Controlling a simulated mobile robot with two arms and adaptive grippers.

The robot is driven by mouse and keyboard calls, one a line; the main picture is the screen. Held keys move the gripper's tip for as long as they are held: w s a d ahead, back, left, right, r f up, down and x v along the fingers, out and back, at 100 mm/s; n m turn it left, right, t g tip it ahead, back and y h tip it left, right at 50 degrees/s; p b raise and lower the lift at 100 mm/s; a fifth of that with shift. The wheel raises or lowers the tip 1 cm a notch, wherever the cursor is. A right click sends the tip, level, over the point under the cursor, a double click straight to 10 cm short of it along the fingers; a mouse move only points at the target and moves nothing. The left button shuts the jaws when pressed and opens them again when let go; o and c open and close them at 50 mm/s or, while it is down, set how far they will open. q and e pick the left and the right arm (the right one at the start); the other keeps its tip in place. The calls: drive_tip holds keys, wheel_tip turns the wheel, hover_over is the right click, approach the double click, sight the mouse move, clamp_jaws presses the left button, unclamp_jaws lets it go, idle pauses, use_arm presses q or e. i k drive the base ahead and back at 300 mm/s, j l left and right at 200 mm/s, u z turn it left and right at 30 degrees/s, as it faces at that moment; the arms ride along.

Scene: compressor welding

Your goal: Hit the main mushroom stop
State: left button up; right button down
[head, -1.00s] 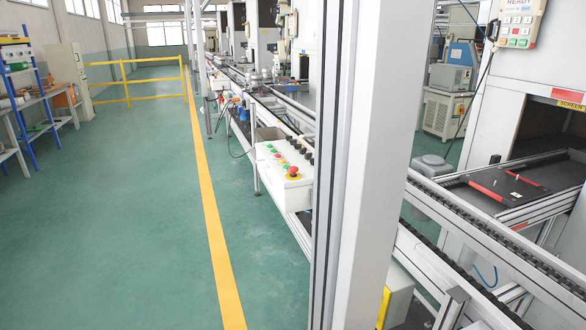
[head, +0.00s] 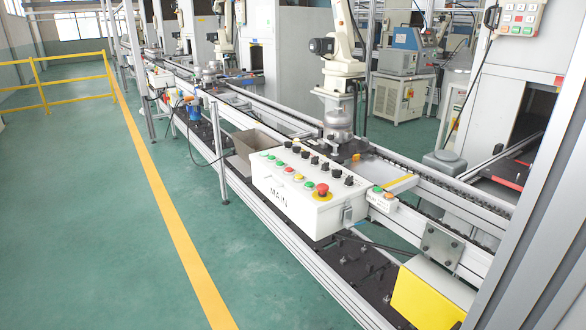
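The white control box (head: 303,208) marked MAIN is mounted on the near side of the conveyor line, right of centre in the head view. The red mushroom stop (head: 322,190) sits on a yellow base at the right end of its sloped top. Rows of green, red and yellow buttons and black knobs fill the rest of the top. Neither of my grippers is in view, and nothing covers the stop.
The conveyor rail (head: 440,189) runs from the back left to the lower right. A small button box (head: 381,200) and a yellow-and-white box (head: 428,296) sit right of the control box. Green floor (head: 90,220) with a yellow line is open at left; a yellow railing (head: 70,82) stands behind.

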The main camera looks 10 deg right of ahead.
sight(322, 188)
drive_tip(key=i+j+z, duration=0.1)
drive_tip(key=j, duration=0.3)
drive_tip(key=i+j+z, duration=0.1)
drive_tip(key=i+j, duration=0.15)
drive_tip(key=j, duration=0.2)
drive_tip(key=i+j, duration=0.15)
drive_tip(key=j, duration=0.25)
drive_tip(key=i+j+z, duration=0.15)
drive_tip(key=j, duration=0.3)
drive_tip(key=i+j+z, duration=0.1)
drive_tip(key=j, duration=0.35)
drive_tip(key=i+j+z, duration=0.1)
drive_tip(key=j, duration=0.35)
